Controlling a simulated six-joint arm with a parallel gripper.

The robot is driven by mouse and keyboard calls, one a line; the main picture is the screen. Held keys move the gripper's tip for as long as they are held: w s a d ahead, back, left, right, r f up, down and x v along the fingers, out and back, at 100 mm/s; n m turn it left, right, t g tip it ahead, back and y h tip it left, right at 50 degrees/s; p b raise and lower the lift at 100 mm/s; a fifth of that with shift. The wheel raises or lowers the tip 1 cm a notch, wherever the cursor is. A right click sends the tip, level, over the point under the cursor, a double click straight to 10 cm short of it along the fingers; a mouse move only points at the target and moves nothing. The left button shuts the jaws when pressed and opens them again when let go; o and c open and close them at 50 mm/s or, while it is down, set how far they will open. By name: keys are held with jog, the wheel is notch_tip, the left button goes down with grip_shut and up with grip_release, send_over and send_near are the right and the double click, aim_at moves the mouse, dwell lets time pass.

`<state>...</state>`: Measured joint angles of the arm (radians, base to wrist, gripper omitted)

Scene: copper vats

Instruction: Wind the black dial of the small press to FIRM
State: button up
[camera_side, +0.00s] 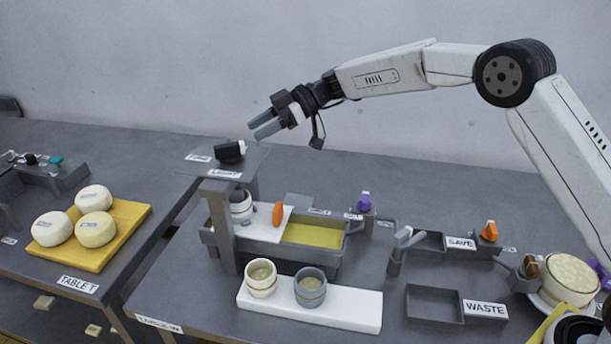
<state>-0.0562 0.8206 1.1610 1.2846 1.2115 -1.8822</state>
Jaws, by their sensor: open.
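The black dial (230,151) sits on the raised grey top plate of the small press (250,162). Small white labels lie on the plate beside the dial, too small to read surely, so I cannot tell which setting it points to. My gripper (256,129) is open and empty. In the picture its fingertips are just right of and above the dial, pointing left, apart from it. Below the top plate, a white pot (240,207) stands by the press's post, partly hidden.
A grey vat with yellowish liquid (313,235) and an orange handle (278,214) stands below. Two cups (261,278) (310,287) sit on a white board (350,311). SAVE and WASTE trays (434,306) are right. White cheeses (95,229) lie on a yellow board (125,222) at left.

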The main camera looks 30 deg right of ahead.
aim_at(232, 144)
jog(key=shift+x, duration=3.8)
grip_shut()
